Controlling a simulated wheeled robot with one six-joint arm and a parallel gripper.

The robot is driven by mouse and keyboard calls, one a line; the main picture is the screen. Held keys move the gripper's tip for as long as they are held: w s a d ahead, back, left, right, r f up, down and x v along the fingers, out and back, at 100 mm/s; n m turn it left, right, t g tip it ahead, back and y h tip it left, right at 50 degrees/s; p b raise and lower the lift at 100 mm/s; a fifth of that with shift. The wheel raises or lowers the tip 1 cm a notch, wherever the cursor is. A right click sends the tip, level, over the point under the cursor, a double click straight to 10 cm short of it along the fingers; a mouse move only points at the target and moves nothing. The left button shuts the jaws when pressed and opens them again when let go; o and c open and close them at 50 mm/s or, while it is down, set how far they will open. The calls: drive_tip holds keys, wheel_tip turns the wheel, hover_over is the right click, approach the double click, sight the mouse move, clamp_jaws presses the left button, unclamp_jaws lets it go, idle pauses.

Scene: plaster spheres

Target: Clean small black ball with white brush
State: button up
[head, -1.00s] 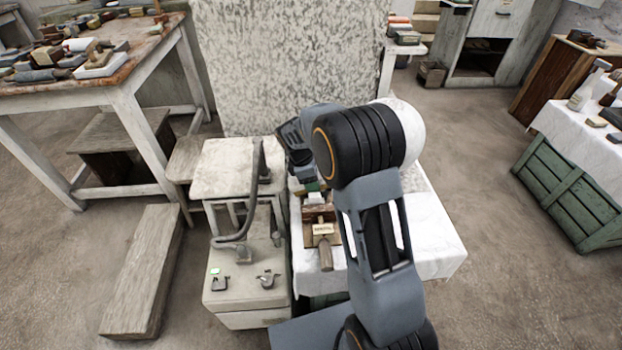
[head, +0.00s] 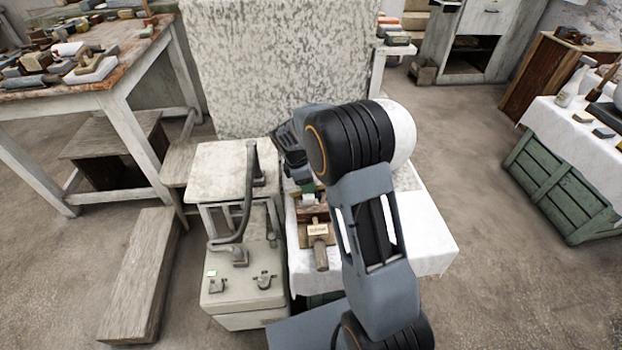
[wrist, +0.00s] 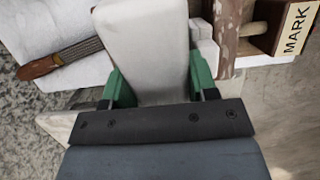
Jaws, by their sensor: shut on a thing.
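My gripper (wrist: 158,78) has its green fingers shut on a pale off-white block-like piece (wrist: 150,35), which runs up out of the wrist view. I cannot tell whether it is the white brush; no bristles show. In the head view my gripper (head: 306,186) is low over the left part of the white-clothed table (head: 425,235), largely hidden by my arm. I see no small black ball in either view; my arm hides much of the table.
A brown-handled rasp (wrist: 62,58) lies upper left there. A pale cabinet with a bent pipe (head: 240,285) stands left. A speckled panel (head: 280,65) stands behind.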

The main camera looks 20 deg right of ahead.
drive_tip(key=shift+w+a+f, duration=0.15)
drive_tip(key=shift+a+f, duration=0.1)
drive_tip(key=shift+a, duration=0.45)
drive_tip(key=shift+w+a+f, duration=0.15)
drive_tip(key=shift+a+f, duration=0.05)
drive_tip(key=shift+a, duration=0.5)
drive_tip(key=shift+s+d+r+p, duration=0.2)
drive_tip(key=shift+d+p, duration=0.1)
drive_tip(key=shift+d, duration=0.4)
drive_tip(key=shift+s+d+r+p, duration=0.1)
drive_tip(key=shift+d+r+p, duration=0.2)
drive_tip(key=shift+d, duration=0.4)
drive_tip(key=shift+s+d+r+p, duration=0.15)
drive_tip(key=shift+d+p, duration=0.2)
drive_tip(key=shift+d, duration=0.35)
drive_tip(key=shift+w+a+f, duration=0.15)
drive_tip(key=shift+a+f, duration=0.05)
drive_tip(key=shift+a, duration=0.5)
drive_tip(key=shift+w+a+f, duration=0.15)
drive_tip(key=shift+a, duration=0.55)
drive_tip(key=shift+w+a+f, duration=0.15)
drive_tip(key=shift+a+f, duration=0.05)
drive_tip(key=shift+a, duration=0.5)
drive_tip(key=shift+s+d+r+p, duration=0.2)
drive_tip(key=shift+d+r+p, duration=0.7)
drive_tip(key=shift+r+p, duration=0.1)
